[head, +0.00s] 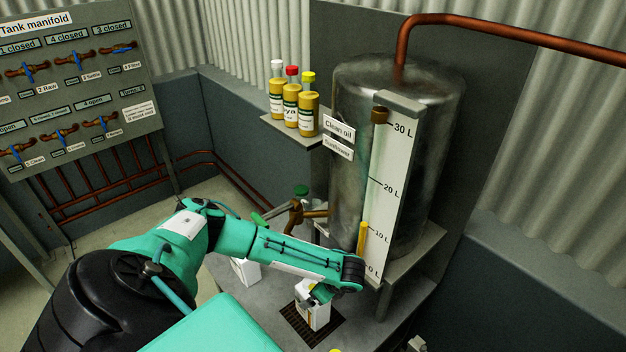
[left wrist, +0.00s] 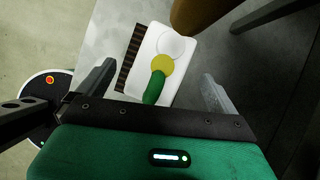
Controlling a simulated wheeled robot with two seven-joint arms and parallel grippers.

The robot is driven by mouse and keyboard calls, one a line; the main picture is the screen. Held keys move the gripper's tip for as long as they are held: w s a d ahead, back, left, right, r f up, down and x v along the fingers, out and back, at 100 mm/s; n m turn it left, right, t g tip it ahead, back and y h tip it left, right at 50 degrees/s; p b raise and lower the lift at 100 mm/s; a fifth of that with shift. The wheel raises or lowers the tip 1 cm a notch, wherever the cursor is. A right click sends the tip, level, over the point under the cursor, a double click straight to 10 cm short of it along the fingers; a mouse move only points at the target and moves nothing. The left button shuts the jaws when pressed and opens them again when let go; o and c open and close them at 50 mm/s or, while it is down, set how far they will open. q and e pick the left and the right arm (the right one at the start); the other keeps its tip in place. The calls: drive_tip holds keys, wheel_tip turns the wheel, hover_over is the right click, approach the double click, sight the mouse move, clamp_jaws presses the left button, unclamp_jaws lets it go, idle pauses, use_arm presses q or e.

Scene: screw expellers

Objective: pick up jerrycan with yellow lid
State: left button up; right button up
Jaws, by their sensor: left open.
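In the left wrist view a white jerrycan (left wrist: 182,75) with a yellow lid (left wrist: 161,64) and a green part (left wrist: 154,90) lies between the two fingers of my left gripper (left wrist: 157,88). The fingers are spread apart on either side of it and hold nothing. In the head view a white jerrycan (head: 316,316) stands on the dark grate below the tank, under the end of my left arm. My arm partly covers it, and its lid cannot be made out there. My right gripper is not in view.
A second white container (head: 246,271) stands on the bench (head: 262,305) to the left, partly behind my arm. The metal tank (head: 440,130) with its level gauge (head: 392,185) rises close behind. The grate (head: 292,318) lies beneath the jerrycan. Several bottles (head: 291,104) stand on a shelf.

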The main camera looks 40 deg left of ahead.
use_arm(q)
drive_tip(key=shift+x, duration=1.2)
drive_tip(key=c, duration=2)
clamp_jaws()
drive_tip(key=shift+r, duration=0.1)
